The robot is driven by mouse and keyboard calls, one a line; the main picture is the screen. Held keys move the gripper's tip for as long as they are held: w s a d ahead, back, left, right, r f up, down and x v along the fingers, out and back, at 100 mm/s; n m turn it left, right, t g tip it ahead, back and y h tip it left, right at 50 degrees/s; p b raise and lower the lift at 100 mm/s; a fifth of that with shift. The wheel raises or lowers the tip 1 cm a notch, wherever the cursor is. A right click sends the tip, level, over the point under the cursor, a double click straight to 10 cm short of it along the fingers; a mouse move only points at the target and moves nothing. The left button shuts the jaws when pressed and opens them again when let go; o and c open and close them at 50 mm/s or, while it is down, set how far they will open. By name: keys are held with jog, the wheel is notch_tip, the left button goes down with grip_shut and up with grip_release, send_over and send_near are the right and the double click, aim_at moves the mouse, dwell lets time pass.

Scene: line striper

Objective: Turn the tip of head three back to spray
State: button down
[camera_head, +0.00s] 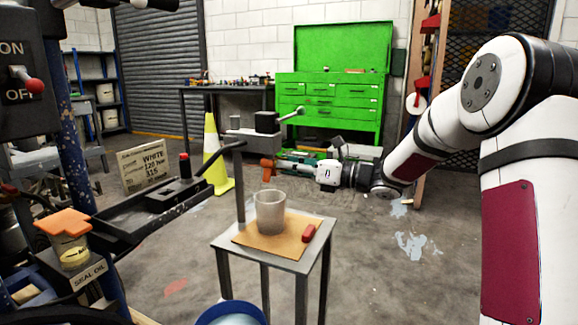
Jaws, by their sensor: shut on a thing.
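My gripper (280,164) reaches in from the right, level, behind and above the small stand. It is shut on a small orange T-shaped piece (267,169), which looks like a spray tip. The piece is held in the air, just right of a grey upright post (240,185). Whether it touches anything else is unclear at this size. A dark block with a pale lever (292,113) sits above it on a grey bracket. I cannot tell which head is number three, as no head number is readable.
A small stand (222,242) bears a tan mat, a translucent cup (270,211) and a red piece (309,233). A black tray arm (150,205) and an orange-capped jar (72,250) are at left. A yellow cone (214,155) and green cabinet (335,90) stand behind.

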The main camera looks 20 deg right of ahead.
jog(key=n, duration=0.3)
jog(key=shift+a+r, duration=0.2)
jog(key=c, duration=1.6)
grip_release()
jog(key=shift+f, duration=0.1)
jog(key=shift+c, duration=0.2)
jog(key=shift+o, duration=0.3)
jog(key=o, duration=0.5)
jog(key=shift+d, duration=0.1)
jog(key=v, duration=0.7)
